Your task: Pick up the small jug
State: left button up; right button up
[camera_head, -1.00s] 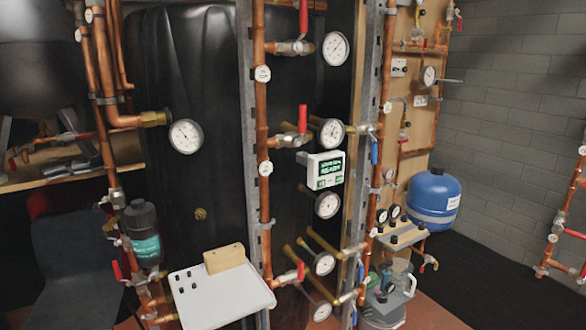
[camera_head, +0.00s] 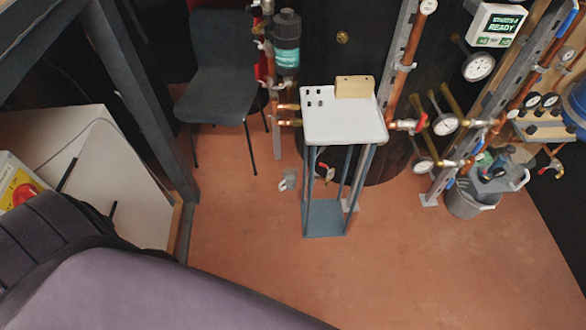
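A small pale, see-through vessel (camera_head: 288,182), perhaps the small jug, is on the reddish floor left of a small white-topped stand. It is too small to make out clearly. A grey container with a handle (camera_head: 493,180) sits on a grey bucket (camera_head: 466,204) at the right, among pipes; I cannot tell whether it is a jug. Neither of my grippers is in view.
The stand (camera_head: 341,126) has a white top bearing a wooden block (camera_head: 354,87), with a low blue shelf. A dark chair (camera_head: 222,70) is behind left. Copper pipes and gauges line the back and right. The floor (camera_head: 400,260) in front is clear.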

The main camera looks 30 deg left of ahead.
aim_at(289, 175)
jog(key=u, duration=0.95)
jog(key=i, duration=0.1)
jog(key=j+z, duration=0.05)
